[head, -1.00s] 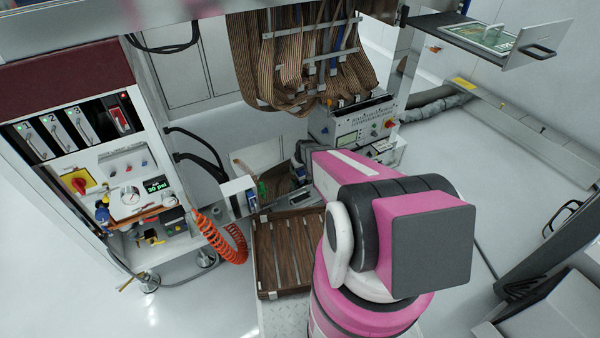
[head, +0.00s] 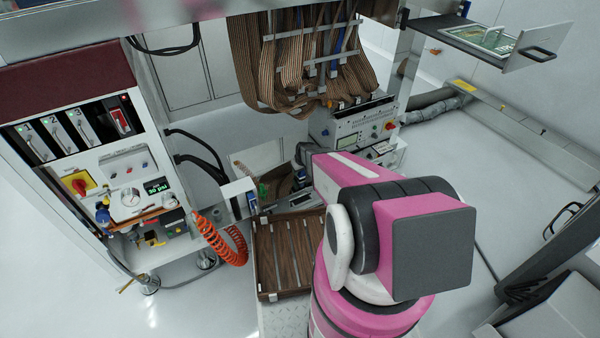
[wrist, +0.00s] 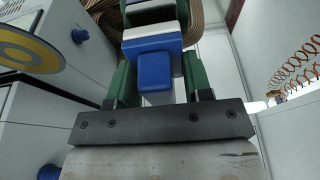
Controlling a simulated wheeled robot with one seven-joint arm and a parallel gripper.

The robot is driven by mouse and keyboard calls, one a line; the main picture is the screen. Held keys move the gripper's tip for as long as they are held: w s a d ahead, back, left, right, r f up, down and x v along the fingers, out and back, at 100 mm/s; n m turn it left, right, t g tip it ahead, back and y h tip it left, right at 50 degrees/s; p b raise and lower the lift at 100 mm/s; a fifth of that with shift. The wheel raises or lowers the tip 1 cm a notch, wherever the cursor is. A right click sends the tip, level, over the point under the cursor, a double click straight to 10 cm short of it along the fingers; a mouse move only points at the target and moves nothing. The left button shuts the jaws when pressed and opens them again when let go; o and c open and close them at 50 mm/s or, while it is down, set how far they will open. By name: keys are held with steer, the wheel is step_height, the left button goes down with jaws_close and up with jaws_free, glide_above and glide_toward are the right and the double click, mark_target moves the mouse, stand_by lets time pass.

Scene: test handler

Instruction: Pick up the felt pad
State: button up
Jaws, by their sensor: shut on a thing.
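My gripper (wrist: 160,84) shows in the wrist view with two green fingers on a dark bar. It is shut on a blue and white block, which I take to be the felt pad (wrist: 155,78). The block sits between the fingers, its blue end toward the camera and a white edge behind it. Its felt texture cannot be made out. In the head view my pink arm hides the fingers and the held pad.
A slatted brown wooden tray (head: 290,265) lies below my arm. A coiled orange hose (head: 222,240) hangs from the control cabinet (head: 135,190) at left. Brown ribbon cables (head: 300,65) hang above an instrument box (head: 352,128). The floor at right is partly free.

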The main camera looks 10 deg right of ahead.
steer(key=r, duration=0.2)
steer(key=a+r, duration=0.1)
steer(key=r, duration=0.1)
steer(key=shift+s+a+r, duration=0.1)
steer(key=shift+s, duration=0.15)
steer(key=s+a+r, duration=0.2)
steer(key=a+r, duration=0.4)
steer(key=a, duration=0.4)
steer(key=shift+s, duration=0.2)
